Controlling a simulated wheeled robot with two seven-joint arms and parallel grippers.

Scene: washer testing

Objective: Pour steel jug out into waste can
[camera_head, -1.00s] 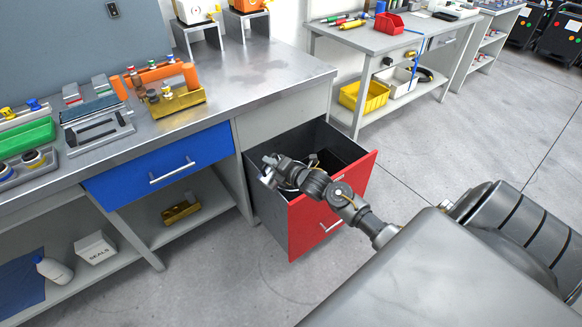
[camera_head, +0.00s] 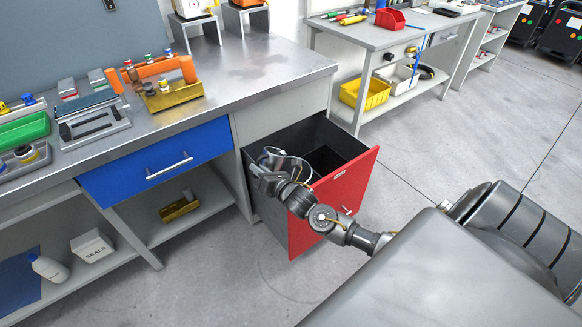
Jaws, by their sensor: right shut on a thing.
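The steel jug (camera_head: 288,167) shows as a shiny grey rounded shape over the open red-fronted drawer. My right gripper (camera_head: 266,168) is shut on it at its left side. The wrist hides part of the jug, so its exact tilt and contents cannot be told. A dark open-topped bin (camera_head: 328,156), which looks like the waste can, stands inside the drawer, to the right of the jug. My left gripper is out of view.
The drawer's red front (camera_head: 340,195) stands pulled out below the steel workbench (camera_head: 255,70). A blue drawer (camera_head: 155,165) is shut at the left. A yellow bin (camera_head: 365,93) sits on the far table's shelf. The floor on the right is clear.

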